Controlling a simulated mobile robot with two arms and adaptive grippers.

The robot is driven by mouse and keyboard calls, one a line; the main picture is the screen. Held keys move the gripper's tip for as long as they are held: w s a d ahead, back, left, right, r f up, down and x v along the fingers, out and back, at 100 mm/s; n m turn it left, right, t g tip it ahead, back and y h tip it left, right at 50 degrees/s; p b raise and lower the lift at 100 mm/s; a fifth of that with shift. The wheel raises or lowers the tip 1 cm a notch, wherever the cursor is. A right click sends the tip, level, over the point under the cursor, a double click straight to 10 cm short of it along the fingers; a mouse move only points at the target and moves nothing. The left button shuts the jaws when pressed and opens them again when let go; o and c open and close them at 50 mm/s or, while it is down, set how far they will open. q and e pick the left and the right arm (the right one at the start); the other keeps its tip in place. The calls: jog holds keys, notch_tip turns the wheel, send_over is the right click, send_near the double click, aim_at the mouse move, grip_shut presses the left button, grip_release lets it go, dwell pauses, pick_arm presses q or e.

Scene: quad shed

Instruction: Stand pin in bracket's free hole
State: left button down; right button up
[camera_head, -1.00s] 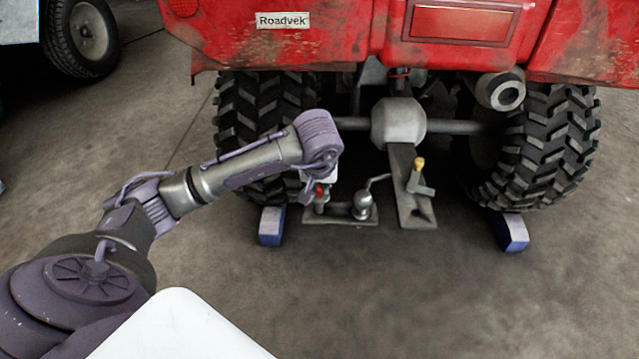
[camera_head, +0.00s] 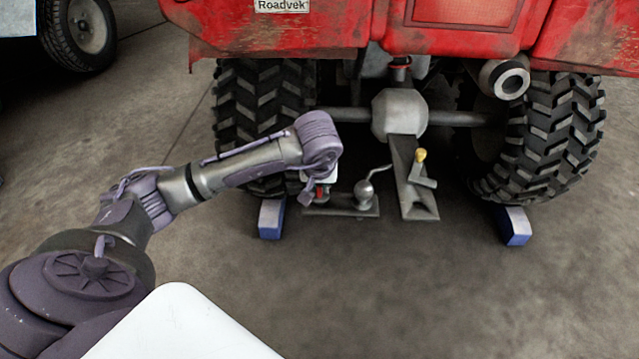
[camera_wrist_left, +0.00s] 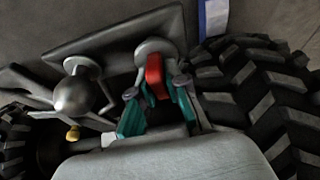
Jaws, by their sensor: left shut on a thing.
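My left gripper (camera_wrist_left: 160,105) is shut on a red-handled pin (camera_wrist_left: 154,76) in the wrist view, its teal fingers on either side of the red part. A round grey piece shows just past the red part, over or at the plate; I cannot tell whether the pin touches it. In the head view the red of the pin (camera_head: 320,190) shows below my wrist, at the left end of a flat grey bracket plate (camera_head: 340,211). A grey ball (camera_head: 364,193) with a bent rod stands on this plate. The holes are not visible. My right gripper is not in view.
A grey tongue (camera_head: 421,205) with a yellow-topped part (camera_head: 420,155) hangs right of the plate. The quad's tyres (camera_head: 540,135) flank it, with blue-and-white blocks (camera_head: 271,217) beside them. The red body (camera_head: 455,35) overhangs above. The floor in front is clear.

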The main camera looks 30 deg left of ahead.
pick_arm(q)
jog(key=shift+f, duration=0.3)
jog(key=shift+f+b, duration=0.65)
jog(key=shift+f, duration=0.1)
jog(key=c, duration=1.1)
grip_release()
